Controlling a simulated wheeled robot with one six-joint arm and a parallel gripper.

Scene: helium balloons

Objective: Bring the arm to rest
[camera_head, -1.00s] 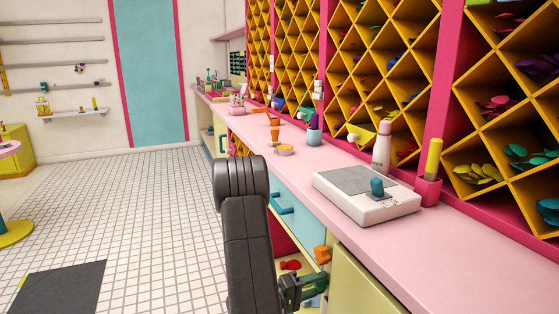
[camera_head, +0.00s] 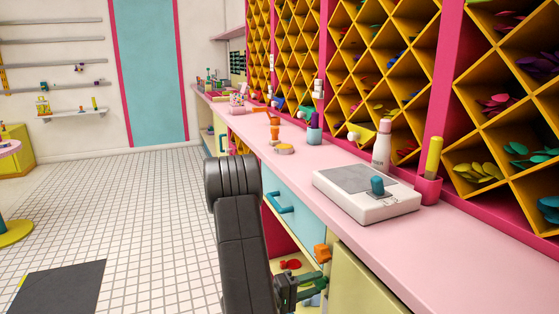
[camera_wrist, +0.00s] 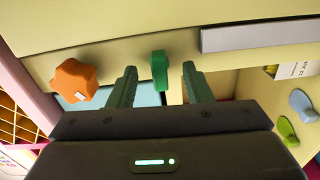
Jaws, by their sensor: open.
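My gripper (camera_wrist: 160,88) shows in the wrist view with its two green-grey fingers spread apart. A green knob-like piece (camera_wrist: 159,70) on the pale yellow front shows in the gap between the fingers; I cannot tell whether it is between them or beyond them. In the head view my gripper (camera_head: 312,285) is low beside the counter's cabinets, partly cut by the frame and small. My dark arm rises in front of the cabinets.
The pink counter (camera_head: 400,240) runs along the right, with a white device (camera_head: 367,193) on it. An orange knob (camera_head: 322,253) sits near my gripper, and it also shows in the wrist view (camera_wrist: 76,80). A blue drawer (camera_head: 288,205) is behind my arm.

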